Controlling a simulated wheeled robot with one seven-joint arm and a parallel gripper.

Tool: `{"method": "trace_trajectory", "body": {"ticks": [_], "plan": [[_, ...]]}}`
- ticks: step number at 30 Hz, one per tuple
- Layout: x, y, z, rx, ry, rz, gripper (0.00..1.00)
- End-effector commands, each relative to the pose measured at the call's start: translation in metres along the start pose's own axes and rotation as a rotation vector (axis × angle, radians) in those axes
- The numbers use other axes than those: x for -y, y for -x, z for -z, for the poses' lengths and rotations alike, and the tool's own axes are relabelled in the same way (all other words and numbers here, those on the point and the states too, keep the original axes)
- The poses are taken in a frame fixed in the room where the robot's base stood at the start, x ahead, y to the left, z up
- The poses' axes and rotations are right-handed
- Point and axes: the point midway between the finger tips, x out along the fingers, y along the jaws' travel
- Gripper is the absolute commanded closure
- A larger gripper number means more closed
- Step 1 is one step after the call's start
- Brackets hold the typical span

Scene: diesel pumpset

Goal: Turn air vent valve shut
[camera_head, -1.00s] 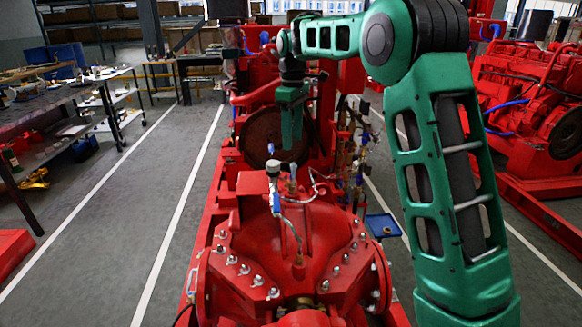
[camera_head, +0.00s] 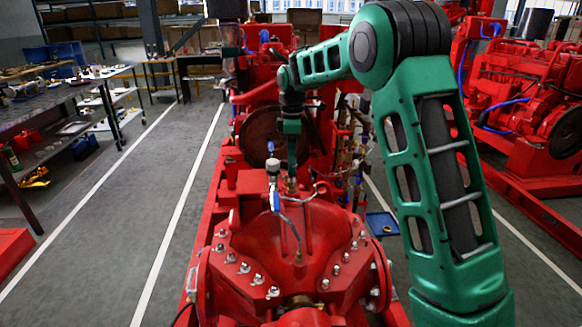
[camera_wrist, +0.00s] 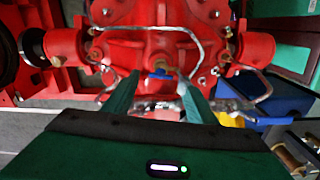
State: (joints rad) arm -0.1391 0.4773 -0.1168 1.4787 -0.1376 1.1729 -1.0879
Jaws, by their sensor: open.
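My gripper (camera_head: 292,172) points down over the top of the red pump casing in the head view. In the wrist view my gripper (camera_wrist: 159,78) is open, one green finger on each side of a small brass fitting with a blue handle (camera_wrist: 159,73), which looks like the air vent valve. I cannot tell whether the fingers touch it. In the head view a blue-handled valve (camera_head: 275,201) with a pale top stands upright on the casing, just left of and in front of my gripper. Which of these fittings is the vent valve is unclear there.
Thin metal pipes (camera_wrist: 189,42) curve around the fitting in the wrist view. The bolted red casing (camera_head: 240,235) lies in front of my gripper. A blue tray (camera_head: 382,224) is on the floor at right. The grey floor at left is clear up to the workbench (camera_head: 45,100).

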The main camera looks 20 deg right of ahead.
Motion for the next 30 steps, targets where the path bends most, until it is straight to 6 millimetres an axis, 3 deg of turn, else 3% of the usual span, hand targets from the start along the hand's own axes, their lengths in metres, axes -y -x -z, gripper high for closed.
{"method": "trace_trajectory", "body": {"ticks": [6,14,20,30], "plan": [[0.0,-0.014,0.0,0.0,0.0,0.0,0.48],[0.0,-0.015,0.0,0.0,0.0,0.0,0.48],[0.0,-0.015,0.0,-0.001,0.0,-0.001,0.9],[-0.001,-0.014,0.0,-0.002,-0.033,-0.004,0.9]]}}
